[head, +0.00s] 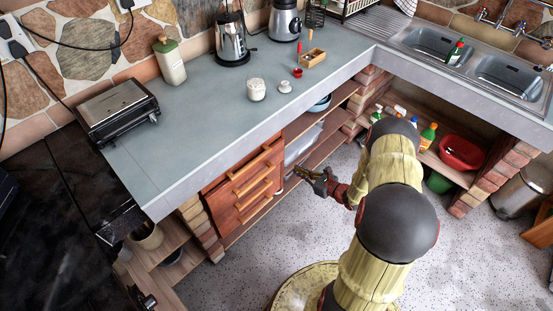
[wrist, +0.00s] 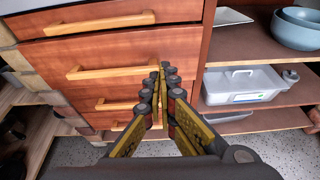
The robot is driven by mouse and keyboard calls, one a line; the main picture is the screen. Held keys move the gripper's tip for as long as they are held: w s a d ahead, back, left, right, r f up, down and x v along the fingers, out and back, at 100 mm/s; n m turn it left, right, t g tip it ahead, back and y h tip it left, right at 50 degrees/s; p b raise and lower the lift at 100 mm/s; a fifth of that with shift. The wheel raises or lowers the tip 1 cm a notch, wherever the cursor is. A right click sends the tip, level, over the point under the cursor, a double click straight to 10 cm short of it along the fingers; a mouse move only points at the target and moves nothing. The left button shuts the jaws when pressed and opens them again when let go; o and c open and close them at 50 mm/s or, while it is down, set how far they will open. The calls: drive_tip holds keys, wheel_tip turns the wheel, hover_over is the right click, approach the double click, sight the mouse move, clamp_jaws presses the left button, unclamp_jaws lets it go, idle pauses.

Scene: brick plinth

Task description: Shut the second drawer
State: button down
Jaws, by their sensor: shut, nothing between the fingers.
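The wooden drawer unit has a stack of red-brown drawers with pale bar handles under the counter. The second drawer (wrist: 70,50), counted from the top, has its handle (wrist: 95,72) left of my fingertips in the wrist view. The stack also shows in the head view (head: 243,188). My gripper (wrist: 161,69) is shut and empty, pointing at the right part of the drawer fronts. In the head view my gripper (head: 303,172) is right of the drawers. Its fingers partly cover the lower drawers.
Open shelves right of the drawers hold a lidded clear box (wrist: 242,84) and blue bowls (wrist: 297,28). A brick pillar (wrist: 25,70) stands left of the drawers. The grey counter (head: 215,110) overhangs above. The speckled floor (head: 260,260) in front is free around my base.

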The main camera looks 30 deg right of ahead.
drive_tip(key=b, duration=0.4)
approach(271, 154)
drive_tip(key=w, duration=0.1)
drive_tip(key=w+a+f, duration=0.2)
drive_tip(key=shift+w+a, duration=0.15)
drive_tip(key=shift+w, duration=0.1)
drive_tip(key=shift+w+a+r, duration=0.1)
drive_tip(key=shift+w+a, duration=0.1)
drive_tip(key=shift+w, duration=0.55)
drive_tip(key=shift+w+a+b, duration=0.25)
drive_tip(key=shift+w+b, duration=0.1)
drive_tip(key=shift+w, duration=0.35)
drive_tip(key=shift+w+a+b, duration=0.25)
drive_tip(key=shift+w+b, duration=0.05)
drive_tip(key=shift+w, duration=0.4)
drive_tip(key=shift+s, duration=0.1)
